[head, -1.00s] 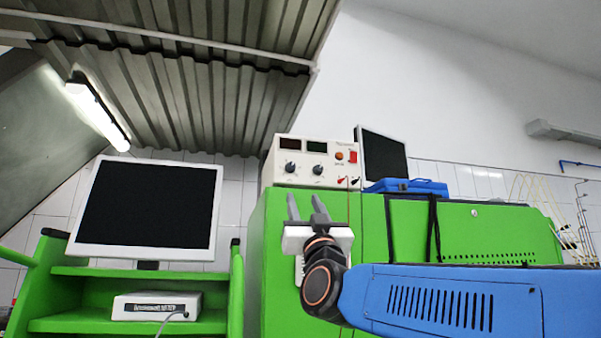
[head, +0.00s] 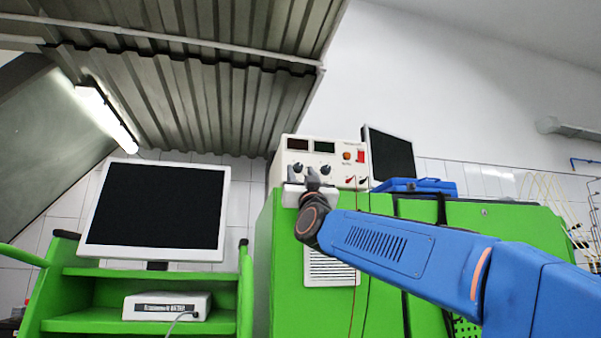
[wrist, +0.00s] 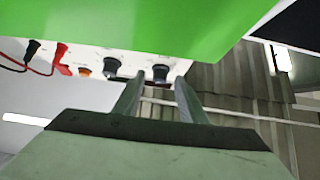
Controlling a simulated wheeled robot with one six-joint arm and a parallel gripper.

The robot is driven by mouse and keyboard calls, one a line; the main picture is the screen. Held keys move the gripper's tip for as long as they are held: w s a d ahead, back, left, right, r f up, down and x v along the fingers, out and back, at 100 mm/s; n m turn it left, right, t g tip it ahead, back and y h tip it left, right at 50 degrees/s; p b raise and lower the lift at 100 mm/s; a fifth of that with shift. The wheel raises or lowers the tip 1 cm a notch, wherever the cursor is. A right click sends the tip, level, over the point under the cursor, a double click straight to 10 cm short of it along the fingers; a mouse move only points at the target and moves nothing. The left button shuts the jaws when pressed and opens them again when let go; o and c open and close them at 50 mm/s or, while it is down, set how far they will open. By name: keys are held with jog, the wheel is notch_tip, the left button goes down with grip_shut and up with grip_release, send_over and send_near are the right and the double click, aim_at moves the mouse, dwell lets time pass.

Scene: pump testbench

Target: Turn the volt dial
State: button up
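A cream power supply box (head: 348,150) stands on the green cabinet, with two dark round dials on its front. The left dial (head: 297,167) and the right dial (head: 326,169) sit below two small displays; I cannot read which is the volt dial. My gripper (head: 303,174) is just in front of the box, low at the left dial. In the wrist view, which shows the box upside down, my gripper (wrist: 160,80) is open, and the left dial (wrist: 160,73) appears between its fingertips. The right dial (wrist: 111,67) is outside the fingers. I cannot tell whether the fingers touch anything.
The green cabinet (head: 263,230) is below the box. Red and black leads (head: 351,180) plug into the box's lower right. A dark monitor (head: 390,155) and a blue case (head: 418,186) stand to the right. A larger screen (head: 157,212) is at the left.

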jog(key=shift+w+a+r, duration=0.15)
jog(key=shift+w+r, duration=0.3)
jog(key=shift+c, duration=0.7)
grip_shut()
jog(key=shift+s+a+m+h, duration=0.1)
jog(key=shift+m+h, duration=0.6)
jog(key=m+h, duration=0.2)
jog(key=m, duration=0.1)
jog(key=m+h, duration=0.6)
jog(key=shift+a, duration=0.4)
jog(key=m+g+h, duration=0.1)
jog(key=m+h, duration=0.1)
jog(key=m+g+h, duration=0.1)
jog(key=m+h, duration=0.1)
jog(key=m, duration=0.1)
jog(key=m+g+h, duration=0.1)
jog(key=m+h, duration=0.1)
jog(key=m, duration=0.1)
jog(key=shift+s+a+r+g, duration=0.15)
jog(key=shift+a+r+g, duration=0.1)
jog(key=shift+r+g, duration=0.05)
